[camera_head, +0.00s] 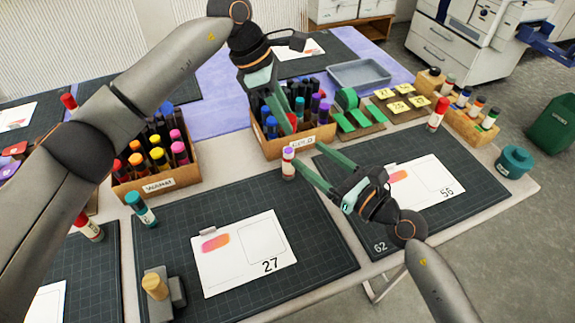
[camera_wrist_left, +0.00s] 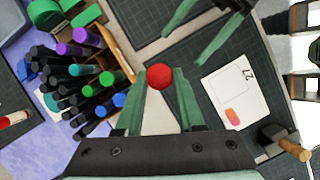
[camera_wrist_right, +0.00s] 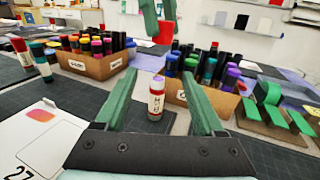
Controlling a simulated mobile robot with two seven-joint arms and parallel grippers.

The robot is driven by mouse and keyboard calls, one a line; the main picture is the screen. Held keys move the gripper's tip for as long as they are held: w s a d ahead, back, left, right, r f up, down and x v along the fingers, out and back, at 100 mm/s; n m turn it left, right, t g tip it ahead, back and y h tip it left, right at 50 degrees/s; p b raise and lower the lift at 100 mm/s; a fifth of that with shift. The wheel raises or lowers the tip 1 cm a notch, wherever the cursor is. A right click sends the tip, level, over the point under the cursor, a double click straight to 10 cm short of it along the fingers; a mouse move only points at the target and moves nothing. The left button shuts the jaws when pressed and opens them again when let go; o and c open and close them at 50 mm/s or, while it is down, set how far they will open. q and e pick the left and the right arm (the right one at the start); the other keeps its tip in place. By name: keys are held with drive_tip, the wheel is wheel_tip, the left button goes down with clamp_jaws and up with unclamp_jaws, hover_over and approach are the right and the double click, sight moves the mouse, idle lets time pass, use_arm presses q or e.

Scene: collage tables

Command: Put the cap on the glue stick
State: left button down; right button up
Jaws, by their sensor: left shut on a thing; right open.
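My left gripper (camera_wrist_left: 158,90) is shut on a round red cap (camera_wrist_left: 158,76). In the right wrist view the cap (camera_wrist_right: 165,33) hangs above the glue stick, apart from it. My right gripper (camera_head: 305,160) is open and low, pointing at the stick; in its wrist view the stick shows between the fingers, not gripped. In the left wrist view the cap hides the stick.
The GOLD marker box (camera_head: 300,145) stands just behind the glue stick. Another marker box (camera_head: 160,182) is to the left. Cards numbered 27 (camera_head: 245,252) and 56 (camera_head: 425,180) lie on the mats. A red-capped stick (camera_head: 437,115) stands at the back right.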

drive_tip(key=shift+f, duration=0.1)
approach(293, 168)
drive_tip(key=x, duration=0.3)
drive_tip(key=shift+w+a, duration=0.25)
drive_tip(key=shift+a, duration=0.05)
drive_tip(key=x, duration=0.7)
drive_tip(key=shift+w+a, duration=0.15)
drive_tip(key=shift+w, duration=0.05)
drive_tip(key=shift+c, duration=0.3)
clamp_jaws()
idle(0.5)
